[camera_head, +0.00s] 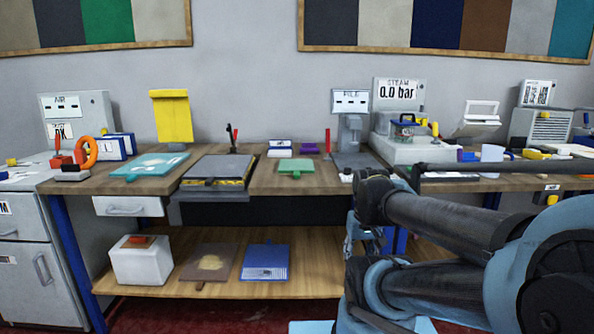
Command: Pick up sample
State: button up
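I cannot tell which piece is the sample. A small green flat piece (297,167) lies on the middle of the wooden bench. A larger teal flat piece (151,166) lies further left on the bench. A brown piece with a pale patch (208,263) lies on the lower shelf. My arm comes in from the right and folds in front of the bench. Small blue metal parts, perhaps my gripper (354,233), show at the arm's left end, below the bench top. Its fingertips are not clear, and I see nothing held.
A grey press-like plate (216,171) stands between the teal and green pieces. The lower shelf (318,281) also holds a white box (141,262) and a blue ribbed item (265,262).

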aim_at(296, 167)
jog(key=z, duration=1.45)
jog(key=i, duration=0.35)
jog(key=u, duration=1.5)
